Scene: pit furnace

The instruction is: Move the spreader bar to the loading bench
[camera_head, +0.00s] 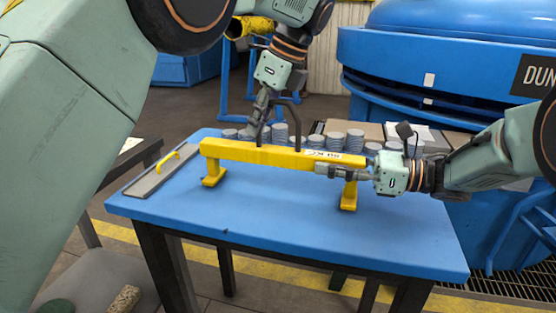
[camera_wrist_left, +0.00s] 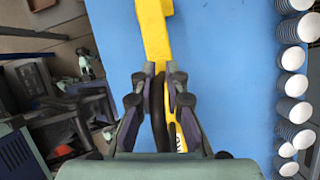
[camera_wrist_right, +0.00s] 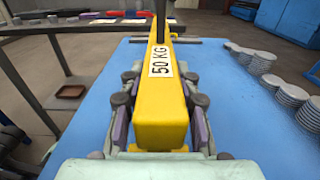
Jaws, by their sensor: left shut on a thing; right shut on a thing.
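The yellow spreader bar (camera_head: 240,151) lies lengthwise over the blue-topped bench (camera_head: 290,230), its two feet down at or just above the top; I cannot tell whether they touch. It carries a white "50 KG" label, clear in the right wrist view (camera_wrist_right: 161,62), and a dark loop handle. My left gripper (camera_head: 258,132) comes down from above and is shut on the dark handle, also seen in the left wrist view (camera_wrist_left: 158,92). My right gripper (camera_head: 325,170) is shut on the bar's right end, with fingers along both sides (camera_wrist_right: 158,105).
Several stacks of grey discs (camera_head: 354,140) stand along the bench's back edge. A grey plate with a yellow handle (camera_head: 167,162) lies at the bench's left end. A large blue furnace vessel (camera_head: 440,60) stands behind right. The bench's front is clear.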

